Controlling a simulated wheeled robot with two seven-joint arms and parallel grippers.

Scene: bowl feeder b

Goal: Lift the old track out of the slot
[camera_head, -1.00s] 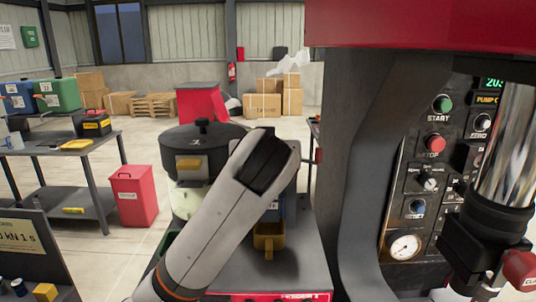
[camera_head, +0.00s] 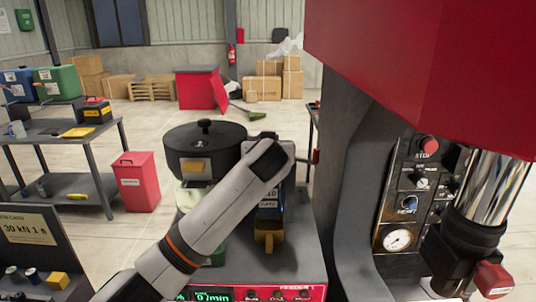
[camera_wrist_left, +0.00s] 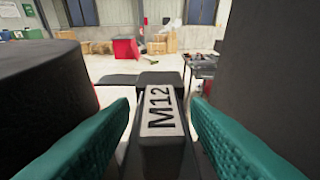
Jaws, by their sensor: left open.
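In the left wrist view a dark grey track with a pale top plate marked M12 (camera_wrist_left: 161,110) lies straight ahead. My left gripper (camera_wrist_left: 160,118) is open, with one teal ribbed finger on each side of the track. I see a gap on both sides, most clearly near the top plate. The track's lower part and the slot are hidden. In the head view my left arm reaches over the bowl feeder's stand (camera_head: 300,255), beside the dark lidded bowl (camera_head: 205,152). My right gripper is not in view.
The dark bowl stands close on the left and a dark column (camera_wrist_left: 268,75) on the right in the wrist view.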

